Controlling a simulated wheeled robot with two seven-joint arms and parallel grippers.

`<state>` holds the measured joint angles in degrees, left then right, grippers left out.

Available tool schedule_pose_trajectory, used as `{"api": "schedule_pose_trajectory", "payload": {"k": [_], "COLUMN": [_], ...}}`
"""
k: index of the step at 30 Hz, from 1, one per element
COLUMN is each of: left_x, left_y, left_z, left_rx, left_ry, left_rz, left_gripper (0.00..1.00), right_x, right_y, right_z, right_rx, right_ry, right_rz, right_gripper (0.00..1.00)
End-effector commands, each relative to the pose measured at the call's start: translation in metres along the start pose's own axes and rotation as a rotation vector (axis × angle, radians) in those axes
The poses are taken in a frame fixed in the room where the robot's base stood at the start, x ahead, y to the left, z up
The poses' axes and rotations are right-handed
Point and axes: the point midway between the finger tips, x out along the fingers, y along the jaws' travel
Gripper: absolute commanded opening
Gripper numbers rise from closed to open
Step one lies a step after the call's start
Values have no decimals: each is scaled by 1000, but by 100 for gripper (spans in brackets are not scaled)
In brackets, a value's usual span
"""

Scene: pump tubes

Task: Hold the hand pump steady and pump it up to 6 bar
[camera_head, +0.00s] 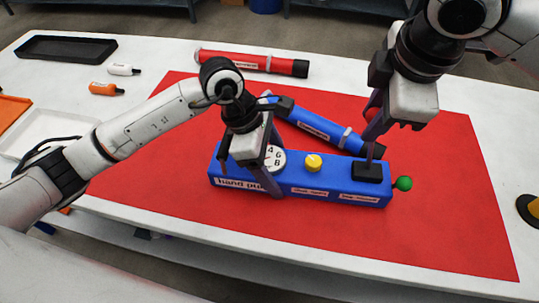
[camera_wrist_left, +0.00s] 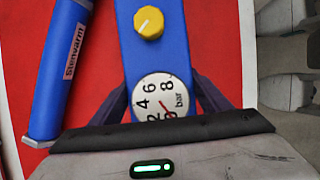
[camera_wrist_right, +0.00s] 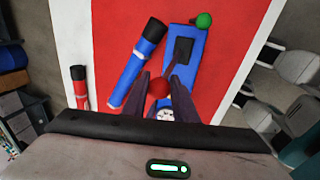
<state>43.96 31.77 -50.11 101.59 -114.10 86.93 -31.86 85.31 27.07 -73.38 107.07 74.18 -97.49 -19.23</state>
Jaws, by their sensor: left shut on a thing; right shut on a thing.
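The blue hand pump (camera_head: 330,190) lies on the red mat, with a white gauge (camera_head: 275,158), a yellow knob (camera_head: 313,162), a black block (camera_head: 367,171) and a green ball (camera_head: 403,183) at its right end. My left gripper (camera_head: 250,178) is shut across the pump body at the gauge. The gauge also shows in the left wrist view (camera_wrist_left: 158,98); its red needle is partly hidden by the gripper, so I cannot tell the reading. My right gripper (camera_head: 378,125) is shut on the red ball (camera_wrist_right: 158,88) of the lever above the black block.
A blue tube (camera_head: 320,125) lies on the mat just behind the pump. A red tube (camera_head: 250,62) lies at the mat's back edge. The mat's right side is clear.

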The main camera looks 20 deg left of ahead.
Motion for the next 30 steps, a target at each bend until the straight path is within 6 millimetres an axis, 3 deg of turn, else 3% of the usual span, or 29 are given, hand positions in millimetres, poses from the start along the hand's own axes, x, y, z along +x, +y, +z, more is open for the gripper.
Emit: {"api": "schedule_pose_trajectory", "payload": {"k": [30], "left_x": [-2], "left_y": [-1], "left_z": [2], "left_rx": [11], "left_ry": [-6], "left_rz": [-1], "left_gripper": [19], "right_x": [4], "right_y": [-2], "right_z": [22], "right_rx": [45], "right_ry": [127], "right_rz": [-11], "right_gripper": [4]}}
